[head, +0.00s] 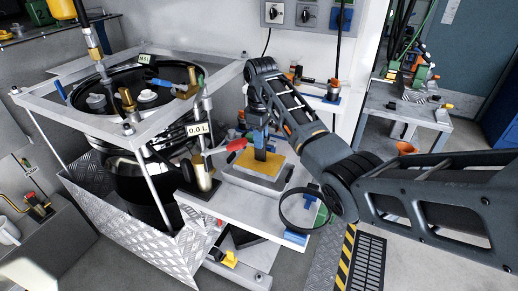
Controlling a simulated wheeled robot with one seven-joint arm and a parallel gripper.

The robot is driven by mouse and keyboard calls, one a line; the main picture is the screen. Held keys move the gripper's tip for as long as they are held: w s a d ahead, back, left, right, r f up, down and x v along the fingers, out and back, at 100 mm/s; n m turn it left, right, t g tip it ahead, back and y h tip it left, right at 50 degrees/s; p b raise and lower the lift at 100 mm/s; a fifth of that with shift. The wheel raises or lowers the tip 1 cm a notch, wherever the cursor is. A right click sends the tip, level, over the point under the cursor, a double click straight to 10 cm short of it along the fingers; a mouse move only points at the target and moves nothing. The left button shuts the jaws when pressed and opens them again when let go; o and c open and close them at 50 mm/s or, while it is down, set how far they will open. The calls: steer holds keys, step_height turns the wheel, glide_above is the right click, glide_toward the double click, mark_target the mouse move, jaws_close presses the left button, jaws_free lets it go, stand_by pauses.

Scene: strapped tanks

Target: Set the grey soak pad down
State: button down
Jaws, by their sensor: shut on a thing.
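My gripper (258,123) points down at the end of my arm, above the light work surface in the middle of the head view. It is shut, but its fingertips are small and partly covered, and I cannot make out the outline of the grey soak pad between them. Just below the gripper is a blue upright piece (260,147). Under that lies a yellow pad (265,166) on a grey tray (250,183). I cannot tell whether what I hold touches the yellow pad.
A black tank (140,185) stands in a metal frame further left. A black ring (305,208) is at the work surface's right edge.

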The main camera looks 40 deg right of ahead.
mark_target(259, 161)
steer(key=shift+w+a+f, duration=0.1)
steer(key=shift+a+f, duration=0.05)
steer(key=shift+a, duration=0.05)
steer(key=shift+f, duration=2)
steer(key=shift+f, duration=0.2)
steer(key=c, duration=1.1)
jaws_free()
steer(key=shift+r, duration=0.1)
step_height(259, 161, up, 11)
steer(key=shift+r+p, duration=0.1)
steer(key=shift+p, duration=0.35)
steer(key=shift+r+p, duration=0.55)
